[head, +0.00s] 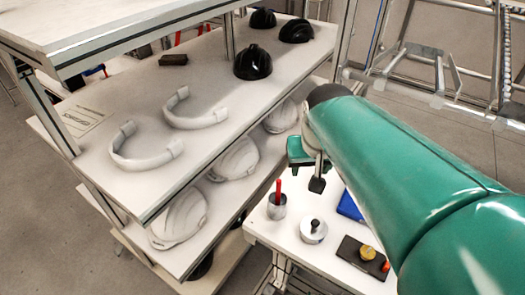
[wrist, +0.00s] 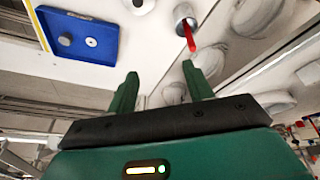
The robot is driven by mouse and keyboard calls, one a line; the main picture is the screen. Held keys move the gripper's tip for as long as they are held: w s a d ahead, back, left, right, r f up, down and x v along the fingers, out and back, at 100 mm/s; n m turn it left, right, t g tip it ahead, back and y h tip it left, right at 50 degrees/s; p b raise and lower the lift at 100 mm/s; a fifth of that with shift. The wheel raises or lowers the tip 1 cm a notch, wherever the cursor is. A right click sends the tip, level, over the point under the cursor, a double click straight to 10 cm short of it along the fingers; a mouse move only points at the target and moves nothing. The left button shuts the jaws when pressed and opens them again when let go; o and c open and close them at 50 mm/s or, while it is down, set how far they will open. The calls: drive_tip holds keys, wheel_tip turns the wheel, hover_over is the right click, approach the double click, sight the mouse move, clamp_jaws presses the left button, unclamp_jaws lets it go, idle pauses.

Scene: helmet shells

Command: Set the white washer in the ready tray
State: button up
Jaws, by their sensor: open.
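A small white washer (wrist: 91,42) with a dark hole lies in a shallow blue tray (wrist: 108,20) in the wrist view, beside a dark round knob-like piece (wrist: 65,39). The blue tray also shows in the head view (head: 349,207), partly hidden behind my arm; the washer is not visible there. No label shows which tray is the ready tray. My gripper (wrist: 160,70) is open, with nothing between its fingers.
A metal cup with a red-handled tool (head: 277,205), a round metal pot with a black knob (head: 313,231) and a dark board with a yellow knob (head: 361,259) stand on the table. A shelf (head: 115,105) with white bands and helmet shells stands at left.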

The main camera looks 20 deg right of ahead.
drive_tip(key=s+a+r+n+t+y, duration=0.1)
drive_tip(key=s+a+n+t, duration=0.1)
drive_tip(key=s+a, duration=0.3)
drive_tip(key=a+n, duration=0.1)
drive_tip(key=a, duration=0.2)
drive_tip(key=shift+s+a, duration=0.25)
drive_tip(key=shift+s, duration=0.1)
